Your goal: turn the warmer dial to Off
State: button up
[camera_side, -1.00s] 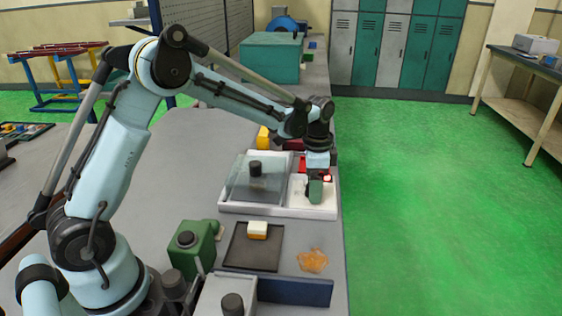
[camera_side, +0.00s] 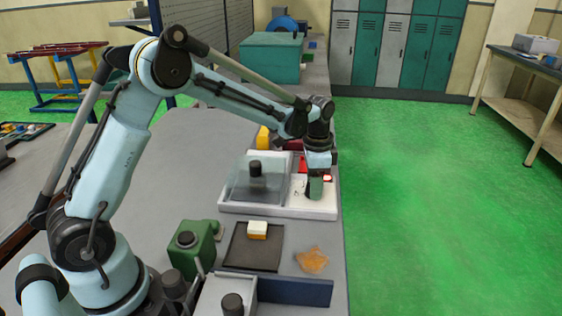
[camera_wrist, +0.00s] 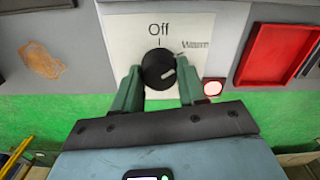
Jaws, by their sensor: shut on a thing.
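The warmer dial (camera_wrist: 152,70) is a round black knob on a white panel in the wrist view. A grey pointer mark on it lies to the right of its centre and slants up to the right, toward the Warm side. The word Off (camera_wrist: 160,29) stands straight above the knob with a short tick; the Warm label (camera_wrist: 195,45) is at the upper right. My gripper (camera_wrist: 159,76) has one green finger on each side of the knob, shut on it. In the side view my gripper (camera_side: 315,188) is down at the warmer's (camera_side: 279,211) right part and hides the dial.
A red-rimmed lamp (camera_wrist: 212,87) sits right of the dial, and a red tray (camera_wrist: 277,55) lies further right. The warmer's clear lid (camera_side: 250,185) with a black knob is to the left. An orange-brown patch (camera_side: 312,260) lies near the bench edge.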

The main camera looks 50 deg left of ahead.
jog(key=n, duration=0.5)
jog(key=shift+n, duration=0.4)
jog(key=n, duration=0.4)
jog(key=shift+w+a+n, duration=0.1)
jog(key=shift+n, duration=0.3)
jog(key=o, duration=1.1)
jog(key=shift+c, duration=0.2)
jog(key=shift+r, duration=0.15)
notch_tip(320, 180, up, 12)
jog(key=s+d+f+m+t, duration=0.2)
jog(key=s+t, duration=0.5)
jog(key=s, duration=1.1)
jog(key=shift+m, duration=0.8)
